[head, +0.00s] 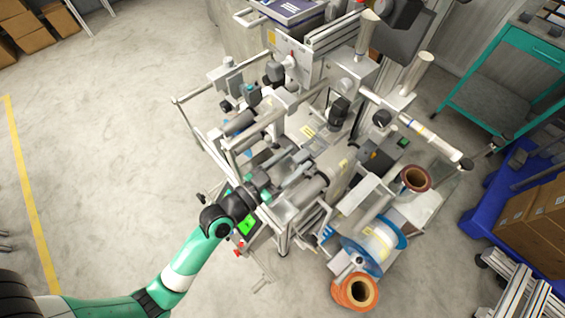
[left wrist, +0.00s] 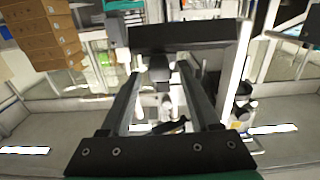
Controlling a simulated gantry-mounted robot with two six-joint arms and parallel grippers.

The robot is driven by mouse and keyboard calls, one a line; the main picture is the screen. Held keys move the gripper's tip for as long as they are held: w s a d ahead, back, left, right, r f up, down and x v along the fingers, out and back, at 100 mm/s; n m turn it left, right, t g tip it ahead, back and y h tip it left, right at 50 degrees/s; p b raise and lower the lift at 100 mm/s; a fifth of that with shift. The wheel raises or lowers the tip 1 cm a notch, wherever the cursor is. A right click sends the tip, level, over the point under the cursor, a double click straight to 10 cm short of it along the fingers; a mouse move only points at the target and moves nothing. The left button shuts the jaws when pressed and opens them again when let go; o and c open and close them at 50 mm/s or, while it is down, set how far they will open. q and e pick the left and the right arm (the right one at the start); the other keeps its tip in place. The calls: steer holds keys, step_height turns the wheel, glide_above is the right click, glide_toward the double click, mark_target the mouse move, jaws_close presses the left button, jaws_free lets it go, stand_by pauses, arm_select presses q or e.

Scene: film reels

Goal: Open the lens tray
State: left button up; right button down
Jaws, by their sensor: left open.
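My left arm comes in from the lower left in the head view. My left gripper (head: 252,192) is at the near left side of a large grey and white reel machine (head: 320,185), close to a small green-lit screen (head: 247,225). In the left wrist view the two black fingers of the left gripper (left wrist: 160,78) stand apart with nothing clearly held between them. A dark horizontal bar (left wrist: 190,36) lies beyond the fingertips. I cannot pick out the lens tray for certain in either view. My right gripper is not in view.
A blue-flanged reel (head: 378,244) and orange spool (head: 357,291) are at the machine's near right. A teal cart (head: 475,60) stands at the upper right. Cardboard boxes (head: 535,215) sit on a blue pallet at right. The floor left of the machine is clear.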

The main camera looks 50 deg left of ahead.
arm_select(q)
steer(key=s+b, duration=0.2)
steer(key=s, duration=0.9)
steer(key=shift+s+a, duration=0.15)
steer(key=shift+a, duration=0.05)
